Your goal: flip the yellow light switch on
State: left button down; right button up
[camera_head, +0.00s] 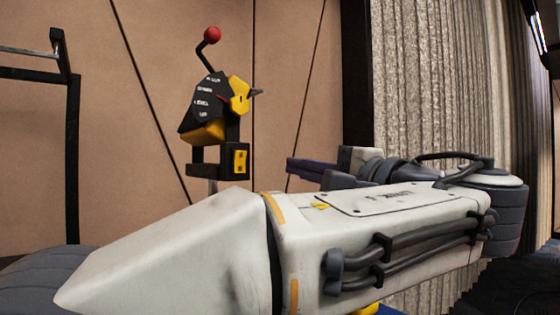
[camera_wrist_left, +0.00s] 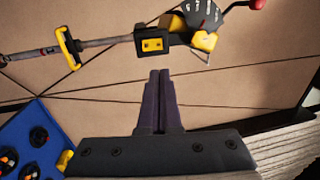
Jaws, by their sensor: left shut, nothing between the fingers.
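The yellow switch plate (camera_head: 240,161) sits on a black box at the lower right of a black and yellow device in the head view. In the left wrist view the yellow plate (camera_wrist_left: 152,45) with two dark marks is ahead of the fingertips, slightly left. I cannot tell its switch position. My left gripper (camera_head: 291,166) shows its purple fingers pointing left, to the right of the plate. In the wrist view the left gripper (camera_wrist_left: 159,74) is shut and empty, with a visible gap to the plate. My right gripper is not in view.
The device has a lever with a red ball (camera_head: 212,35). A bar with a yellow handle (camera_wrist_left: 70,48) runs left from the black box. A blue panel with round dials (camera_wrist_left: 36,142) is at lower left. A pleated curtain (camera_head: 430,80) hangs at right.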

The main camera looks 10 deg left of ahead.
pick_arm(q)
jog(key=shift+a, duration=0.2)
jog(key=p, duration=0.5)
send_near(242, 154)
jog(key=x, duration=0.5)
jog(key=shift+a+r, duration=0.15)
jog(key=shift+r, duration=0.05)
jog(key=shift+x, duration=0.8)
jog(key=shift+w+f, duration=0.15)
